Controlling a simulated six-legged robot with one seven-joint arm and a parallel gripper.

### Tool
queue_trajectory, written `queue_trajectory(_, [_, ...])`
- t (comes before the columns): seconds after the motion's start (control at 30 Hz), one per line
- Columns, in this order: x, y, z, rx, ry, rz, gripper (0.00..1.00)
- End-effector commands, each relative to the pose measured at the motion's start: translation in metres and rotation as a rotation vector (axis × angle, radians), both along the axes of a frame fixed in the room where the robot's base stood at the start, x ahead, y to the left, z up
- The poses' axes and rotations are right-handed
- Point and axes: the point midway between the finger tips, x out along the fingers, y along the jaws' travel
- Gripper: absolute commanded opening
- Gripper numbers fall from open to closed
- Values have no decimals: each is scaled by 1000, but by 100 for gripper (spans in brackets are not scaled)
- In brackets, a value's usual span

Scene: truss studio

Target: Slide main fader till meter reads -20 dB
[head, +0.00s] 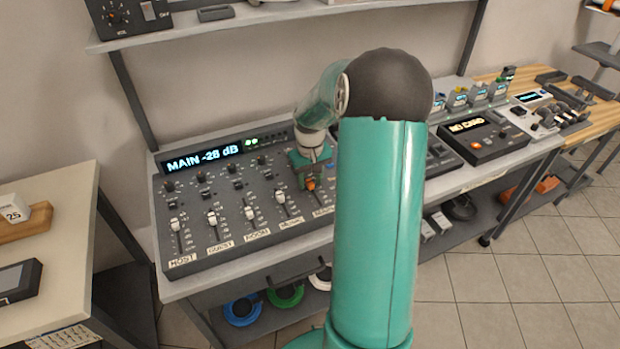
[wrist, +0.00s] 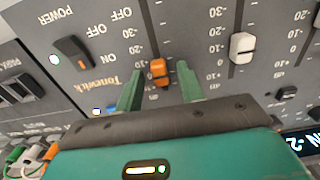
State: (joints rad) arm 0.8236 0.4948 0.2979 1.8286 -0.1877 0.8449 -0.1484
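The grey mixer (head: 225,215) stands on the bench, and its display (head: 203,159) reads MAIN -28 dB. The main fader has an orange cap (head: 310,184), at the right end of the fader row. The orange cap also shows in the wrist view (wrist: 159,72), in its slot beside printed dB marks. My gripper (head: 311,176) is over this fader. In the wrist view its green fingers (wrist: 159,77) stand on both sides of the cap, with gaps visible between. The gripper is open. My arm hides part of the mixer's right side in the head view.
Several white-capped faders stand left of the main one, the nearest being the white cap (head: 281,196). A power switch (wrist: 73,52) shows in the wrist view. A black device reading NO CARD (head: 475,136) stands further right. A shelf (head: 250,20) runs above the mixer.

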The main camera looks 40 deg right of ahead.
Motion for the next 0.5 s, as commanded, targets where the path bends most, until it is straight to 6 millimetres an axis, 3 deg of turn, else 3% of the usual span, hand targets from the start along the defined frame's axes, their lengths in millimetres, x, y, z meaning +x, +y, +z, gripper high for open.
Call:
queue_trajectory(0.2, [0, 0, 0, 0, 0, 0, 38])
queue_trajectory(0.4, [0, 0, 0, 0, 0, 0, 1])
queue_trajectory(0.5, [0, 0, 0, 0, 0, 0, 0])
